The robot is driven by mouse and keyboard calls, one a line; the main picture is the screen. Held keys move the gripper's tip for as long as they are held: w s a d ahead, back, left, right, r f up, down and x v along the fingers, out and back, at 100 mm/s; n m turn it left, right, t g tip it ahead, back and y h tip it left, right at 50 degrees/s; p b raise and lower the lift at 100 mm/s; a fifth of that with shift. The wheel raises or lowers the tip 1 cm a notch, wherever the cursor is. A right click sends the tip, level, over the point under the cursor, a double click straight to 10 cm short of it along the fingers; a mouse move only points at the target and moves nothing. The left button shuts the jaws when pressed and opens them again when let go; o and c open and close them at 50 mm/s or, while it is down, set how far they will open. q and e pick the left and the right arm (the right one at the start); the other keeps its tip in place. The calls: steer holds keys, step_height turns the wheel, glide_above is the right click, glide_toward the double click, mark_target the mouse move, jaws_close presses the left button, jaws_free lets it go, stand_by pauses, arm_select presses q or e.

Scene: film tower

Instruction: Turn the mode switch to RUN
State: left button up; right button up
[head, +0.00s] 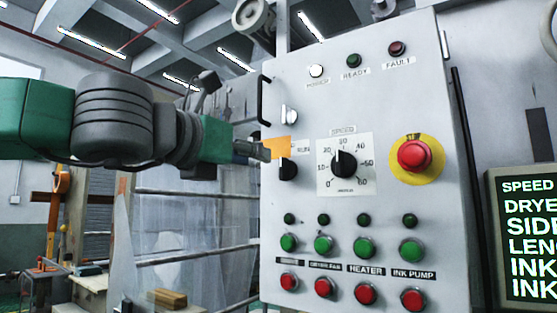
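The mode switch (288,169) is a black knob on the left side of the grey control panel (375,90), with the word RUN at its upper right. An orange patch (278,147) shows just above the knob, partly behind my fingers. My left gripper (264,152) reaches in from the left, its tip just up and left of the knob. I cannot tell whether it touches the knob, or whether its fingers are apart. My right gripper is not in view.
A speed dial (344,163) and a red emergency button (414,155) on a yellow disc sit right of the switch. Green buttons (323,245) and red buttons (324,287) line the lower panel. A handle (264,100) projects at the panel's left edge. A display (525,240) stands right.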

mark_target(280, 163)
arm_select(q)
steer(key=p+x, duration=0.2)
steer(key=x, duration=0.6)
steer(key=shift+w+d, duration=0.2)
steer(key=shift+d, duration=0.05)
jaws_close()
